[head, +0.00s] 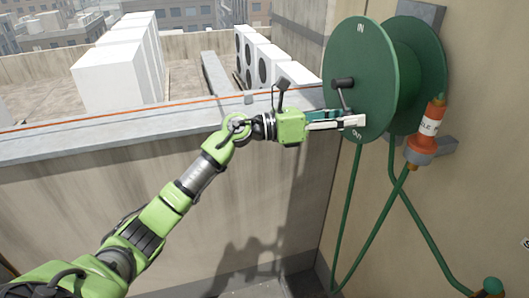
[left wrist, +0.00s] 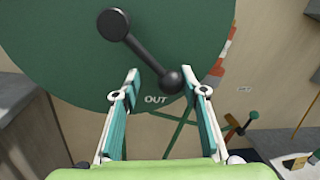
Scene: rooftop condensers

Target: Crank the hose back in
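The green reel (head: 375,50) is on the wall at the right, with IN and OUT marked on its face. Its black crank (head: 343,84) runs from a hub near the middle down toward OUT; its lower end is hidden behind my fingers in the head view. In the left wrist view, the crank's round knob (left wrist: 172,80) lies between the tips of my left gripper (left wrist: 161,76), nearer the right finger. The left gripper (head: 350,121) is open, in front of the reel's lower part. A thin orange line (head: 180,101), possibly the hose, runs along the parapet.
An orange-and-white canister-like object (head: 427,125) is beside the reel. Green tubes (head: 350,200) run down below it. The concrete parapet (head: 100,138) lies behind my arm, with white condensers (head: 118,65) beyond.

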